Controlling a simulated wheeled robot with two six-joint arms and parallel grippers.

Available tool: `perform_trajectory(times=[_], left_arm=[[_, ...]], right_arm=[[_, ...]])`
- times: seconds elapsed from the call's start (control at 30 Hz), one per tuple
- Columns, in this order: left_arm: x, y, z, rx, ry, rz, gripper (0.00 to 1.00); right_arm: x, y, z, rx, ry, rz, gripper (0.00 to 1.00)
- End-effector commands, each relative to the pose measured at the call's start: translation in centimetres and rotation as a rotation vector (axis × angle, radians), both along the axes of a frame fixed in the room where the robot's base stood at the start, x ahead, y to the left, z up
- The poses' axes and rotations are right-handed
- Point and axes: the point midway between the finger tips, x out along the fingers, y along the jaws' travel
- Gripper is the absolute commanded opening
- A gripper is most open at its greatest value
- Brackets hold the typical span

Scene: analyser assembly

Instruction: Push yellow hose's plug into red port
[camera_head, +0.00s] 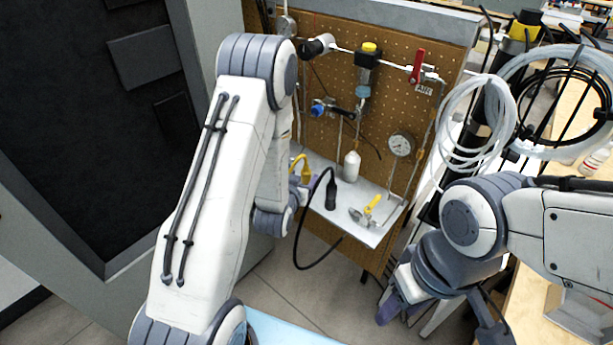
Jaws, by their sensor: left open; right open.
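The yellow hose (296,158) curves up beside my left forearm and ends in a yellow plug (306,173) at the left end of the white shelf. My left gripper (302,187) is at that end of the shelf, close to the plug and partly hidden by my own arm. It is open; I cannot tell whether it touches the plug. My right gripper (392,303) is open and empty, low in front of the board's right side. I cannot make out the red port; my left arm may hide it.
A black hose (297,235) with a black plug (331,192) loops off the shelf (347,214). A yellow-handled valve (370,208) lies there too. The pegboard (320,80) carries a red-handled valve (417,66) and a gauge (401,144). Coiled tubing (478,125) hangs right.

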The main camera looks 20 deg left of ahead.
Motion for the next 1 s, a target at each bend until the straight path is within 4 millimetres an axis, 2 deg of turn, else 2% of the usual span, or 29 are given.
perform_trajectory(times=[0.2, 0.4, 0.57, 0.8, 0.83, 0.97, 1.0], left_arm=[[3.7, 0.3, -1.5, 0.000, 0.003, 0.000, 0.70], [6.0, 0.5, -2.5, 0.000, 0.004, 0.000, 0.70], [6.7, 0.6, -2.8, 0.001, 0.004, 0.000, 0.70], [6.8, 0.6, -2.9, 0.000, 0.004, 0.000, 0.70], [6.8, 0.6, -2.9, 0.000, 0.004, 0.000, 0.66], [6.8, 0.6, -2.9, 0.000, 0.004, 0.000, 0.16], [6.8, 0.6, -2.9, 0.000, 0.004, 0.000, 0.01]], right_arm=[[0.0, 0.0, 1.1, 0.001, -0.001, 0.000, 0.50], [0.0, 0.0, 1.5, 0.001, -0.001, 0.000, 0.50], [0.0, 0.0, 1.6, 0.001, -0.001, 0.000, 0.50], [0.0, 0.0, 1.5, 0.001, -0.001, 0.000, 0.50], [0.0, 0.0, 1.5, 0.001, -0.001, 0.000, 0.50], [0.0, 0.0, 1.5, 0.001, -0.001, 0.000, 0.50], [0.0, 0.0, 1.5, 0.001, -0.001, 0.000, 0.50]])
